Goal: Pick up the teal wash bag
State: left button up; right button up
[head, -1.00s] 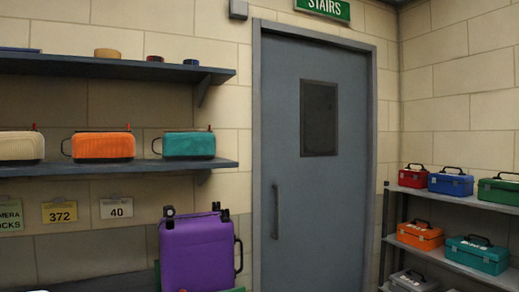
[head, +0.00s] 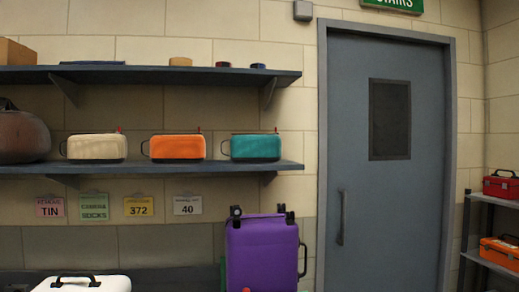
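The teal wash bag (head: 255,148) stands upright at the right end of the lower wall shelf (head: 210,168). It has a loop handle on its left side and a small red tab on top at its right. An orange bag (head: 177,148) and a cream bag (head: 97,148) of the same shape stand in a row to its left, with gaps between them. Neither of my grippers is in the head view.
A purple suitcase (head: 262,255) stands below the teal bag. A white case (head: 83,283) is at lower left. A brown bag (head: 23,136) sits on the shelf's left end. An upper shelf (head: 140,75) hangs above. A grey door (head: 385,190) and a rack with a red toolbox (head: 501,185) are at right.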

aim_at(245, 148)
jog(key=i+l+u, duration=0.1)
jog(key=l, duration=0.3)
jog(key=i+l, duration=0.2)
jog(key=l, duration=0.15)
jog(key=i+l+u, duration=0.15)
jog(key=l, duration=0.25)
jog(key=i+l+u, duration=0.1)
jog(key=l, duration=0.3)
